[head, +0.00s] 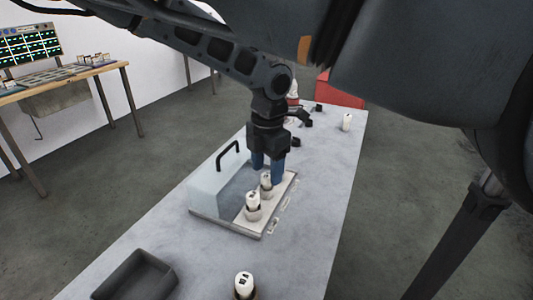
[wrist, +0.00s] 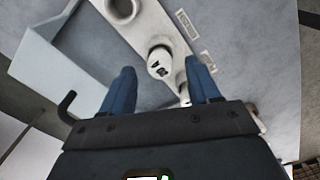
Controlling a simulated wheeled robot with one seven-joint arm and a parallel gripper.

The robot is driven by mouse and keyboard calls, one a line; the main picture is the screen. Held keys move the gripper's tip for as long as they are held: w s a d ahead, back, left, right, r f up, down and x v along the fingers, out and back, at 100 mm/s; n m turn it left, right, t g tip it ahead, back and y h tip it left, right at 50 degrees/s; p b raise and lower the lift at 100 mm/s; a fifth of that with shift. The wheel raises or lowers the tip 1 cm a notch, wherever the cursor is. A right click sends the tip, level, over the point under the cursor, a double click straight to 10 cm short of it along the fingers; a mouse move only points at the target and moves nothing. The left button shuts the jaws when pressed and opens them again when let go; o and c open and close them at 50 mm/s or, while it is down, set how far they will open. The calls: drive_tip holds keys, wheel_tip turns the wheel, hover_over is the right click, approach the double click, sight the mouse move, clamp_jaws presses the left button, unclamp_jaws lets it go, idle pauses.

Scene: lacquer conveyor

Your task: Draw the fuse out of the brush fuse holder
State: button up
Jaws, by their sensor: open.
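A white plate (head: 283,193) on the table carries upright white fuses in holders. The nearer fuse (head: 253,200) shows a dark mark on its top. A second fuse (head: 266,178) stands behind it, right below my gripper (head: 267,172). My gripper has blue fingers, points down and is open. In the wrist view a white fuse with a dark mark (wrist: 160,62) lies between the fingertips (wrist: 161,68); I cannot tell whether they touch it. An open, round holder (wrist: 122,8) shows at the top. Plate labels (wrist: 187,24) are too small to read, so I cannot tell which holder is the brush one.
A pale box-shaped cover (head: 215,185) with a black handle (head: 228,153) stands close left of the plate. A dark tray (head: 136,277) and a loose white fuse (head: 243,284) are at the front. Another white piece (head: 347,122) stands far right. The table's right side is clear.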

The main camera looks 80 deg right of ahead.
sight(267, 185)
drive_tip(key=shift+f, duration=1.45)
clamp_jaws()
